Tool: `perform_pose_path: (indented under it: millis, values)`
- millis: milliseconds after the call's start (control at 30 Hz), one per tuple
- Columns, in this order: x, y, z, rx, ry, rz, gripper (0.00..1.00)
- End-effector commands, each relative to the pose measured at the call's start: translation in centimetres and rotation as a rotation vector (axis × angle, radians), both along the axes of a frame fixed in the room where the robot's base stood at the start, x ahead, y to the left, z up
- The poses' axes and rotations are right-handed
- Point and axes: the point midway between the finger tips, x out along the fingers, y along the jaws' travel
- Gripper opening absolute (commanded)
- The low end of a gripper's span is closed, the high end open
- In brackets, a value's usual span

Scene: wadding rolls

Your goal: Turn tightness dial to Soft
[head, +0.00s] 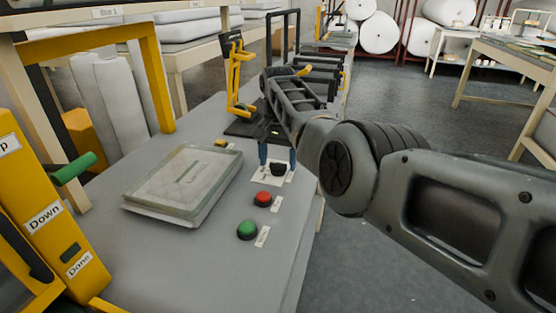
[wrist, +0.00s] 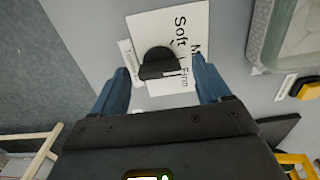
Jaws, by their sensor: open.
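The tightness dial (head: 278,169) is a black round knob on a white label card (head: 258,180) on the grey bench top. In the wrist view the dial (wrist: 157,58) has a raised grip bar, and the card (wrist: 190,20) reads "Soft", "Firm" and a partly hidden word starting with M. A small light mark shows at the bar's right side; its exact setting is hard to tell. My gripper (head: 277,157) points down over the dial. Its blue fingers are apart on either side of the dial in the wrist view (wrist: 160,68), with visible gaps. Nothing is held.
A red button (head: 263,199) and a green button (head: 247,230) sit nearer on the bench. A clear-lidded tray (head: 185,183) lies left of them, with a yellow button (head: 220,143) behind it. A yellow lever panel (head: 45,215) stands at front left. Open floor lies to the right.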

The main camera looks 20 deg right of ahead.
Motion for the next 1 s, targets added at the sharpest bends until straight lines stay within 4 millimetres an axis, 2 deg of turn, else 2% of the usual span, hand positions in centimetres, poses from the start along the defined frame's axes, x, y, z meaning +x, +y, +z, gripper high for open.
perform_pose_path:
  millis: [267,833,1000]
  values:
    - [-0.01,0.00,-0.20,0.000,0.000,0.000,0.77]
    - [-0.01,0.01,-0.17,0.000,0.000,0.000,0.23]
    - [-0.01,0.00,-0.16,-0.001,0.001,0.006,0.21]
